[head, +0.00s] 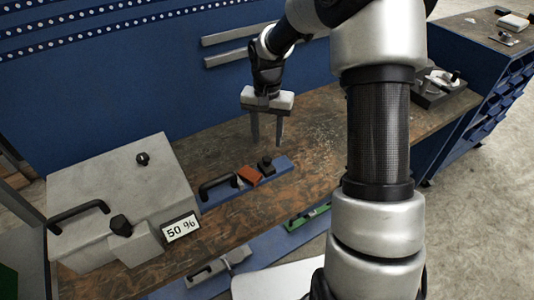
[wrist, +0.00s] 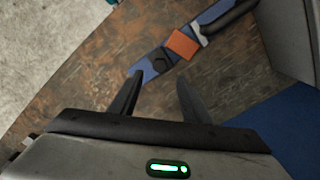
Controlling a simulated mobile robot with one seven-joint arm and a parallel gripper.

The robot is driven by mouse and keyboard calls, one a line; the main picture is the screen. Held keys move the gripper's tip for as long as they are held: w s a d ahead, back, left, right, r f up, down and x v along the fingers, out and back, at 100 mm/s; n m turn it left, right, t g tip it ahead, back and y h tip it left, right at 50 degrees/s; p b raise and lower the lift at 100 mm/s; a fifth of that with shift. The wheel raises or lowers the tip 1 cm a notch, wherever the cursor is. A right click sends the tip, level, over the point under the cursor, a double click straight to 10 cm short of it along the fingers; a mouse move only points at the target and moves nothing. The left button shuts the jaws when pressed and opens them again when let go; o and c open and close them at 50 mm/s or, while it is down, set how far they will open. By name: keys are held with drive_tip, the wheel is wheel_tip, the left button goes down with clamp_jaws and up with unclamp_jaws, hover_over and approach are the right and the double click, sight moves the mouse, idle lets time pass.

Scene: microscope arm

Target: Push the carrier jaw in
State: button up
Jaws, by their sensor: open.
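A flat blue carrier (head: 212,197) lies on the wooden bench right of the grey machine. It bears a black bar handle (head: 217,186), an orange block (head: 249,176) and a small black knobbed piece (head: 265,165) near its right end. The black piece looks like the carrier jaw, with a narrow space between it and the orange block. The wrist view also shows the carrier (wrist: 214,13), orange block (wrist: 181,43) and black piece (wrist: 160,61). My gripper (head: 267,143) is open and empty, fingers pointing down, apart from the carrier and behind its right end.
The grey machine (head: 120,190) at left has a handle, knobs and a "50 %" display (head: 181,228). A grey clamp-like part (head: 215,268) and a green item (head: 307,214) lie below the bench's front edge. Bench wood (head: 325,130) right of my gripper is clear.

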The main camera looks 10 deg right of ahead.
sight(267, 158)
wheel_tip(267, 158, down, 8)
drive_tip(key=shift+r, duration=0.1)
drive_tip(key=shift+c, duration=0.4)
clamp_jaws()
